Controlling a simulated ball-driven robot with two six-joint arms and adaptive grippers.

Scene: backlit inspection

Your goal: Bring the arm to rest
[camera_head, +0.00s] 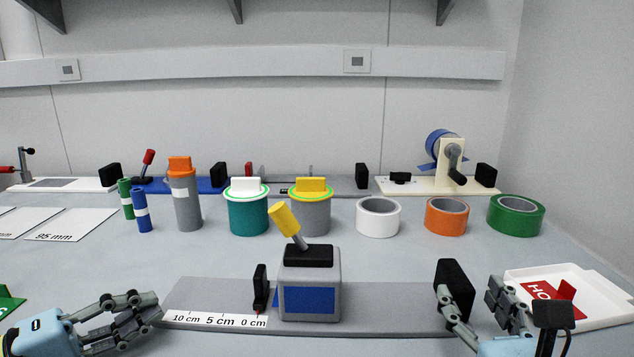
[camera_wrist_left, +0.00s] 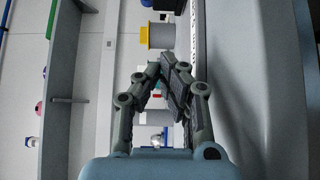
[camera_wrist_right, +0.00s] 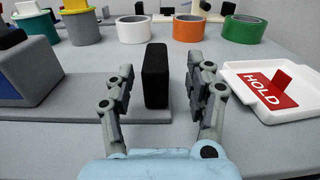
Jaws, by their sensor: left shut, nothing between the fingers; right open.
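My left gripper (camera_head: 150,304) is low at the left front of the table, its fingers shut with nothing between them. In the left wrist view the left gripper (camera_wrist_left: 172,72) shows its fingertips together. My right gripper (camera_head: 468,290) is at the right front, open and empty. In the right wrist view the right gripper (camera_wrist_right: 160,80) has its fingers apart. A black block (camera_wrist_right: 156,76) at the end of the grey ruler base stands just beyond and between those fingers; I cannot tell whether they touch it.
A grey device with a yellow lever (camera_head: 310,285) stands on the grey ruler base (camera_head: 210,296) between my grippers. A white HOLD tray (camera_head: 606,306) lies at the right. Tape rolls (camera_head: 378,217), lidded pots (camera_head: 249,212) and an orange-topped cylinder (camera_head: 186,200) stand behind.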

